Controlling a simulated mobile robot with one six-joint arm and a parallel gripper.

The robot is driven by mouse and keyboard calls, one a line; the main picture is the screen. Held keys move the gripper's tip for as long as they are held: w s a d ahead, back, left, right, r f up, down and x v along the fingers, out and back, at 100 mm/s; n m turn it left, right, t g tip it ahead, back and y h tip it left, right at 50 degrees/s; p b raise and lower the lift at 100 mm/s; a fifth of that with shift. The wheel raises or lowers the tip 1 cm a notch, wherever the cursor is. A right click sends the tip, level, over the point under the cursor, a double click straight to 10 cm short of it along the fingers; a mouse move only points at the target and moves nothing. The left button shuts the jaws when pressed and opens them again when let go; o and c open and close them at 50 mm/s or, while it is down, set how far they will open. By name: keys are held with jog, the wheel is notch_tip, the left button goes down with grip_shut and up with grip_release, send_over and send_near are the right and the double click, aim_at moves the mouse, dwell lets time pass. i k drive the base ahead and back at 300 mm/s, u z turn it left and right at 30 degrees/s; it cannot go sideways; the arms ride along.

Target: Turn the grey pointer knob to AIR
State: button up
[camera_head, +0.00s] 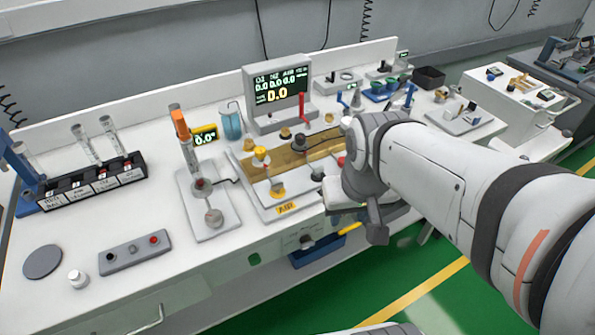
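A small grey knob (307,241) shows on a pale plate on the cart's front face, just below the worktop edge. It may be the pointer knob; its pointer direction and the plate's markings are too small to read. A yellow label (287,208), which seems to read AIR, is on the front edge of the board above it. My arm comes in from the right, and its grey wrist hangs over the front edge, right of the knob. My gripper is mostly hidden by the wrist, so its fingers and anything between them cannot be made out.
A display (278,92) reading 0.0 stands behind the brass-coloured board (290,158). A plate with an orange-topped column (181,125) stands left of the board. A black rack (95,185) and a grey button box (133,254) are further left. A blue bin (318,252) is below the worktop.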

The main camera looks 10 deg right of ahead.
aim_at(306, 240)
jog(key=z, duration=0.05)
jog(key=k, duration=0.4)
jog(key=u, duration=0.1)
jog(key=i, duration=0.5)
jog(key=z, duration=0.85)
jog(key=k, duration=1.8)
jog(key=u, duration=0.7)
jog(key=i, duration=1)
jog(key=u, duration=0.05)
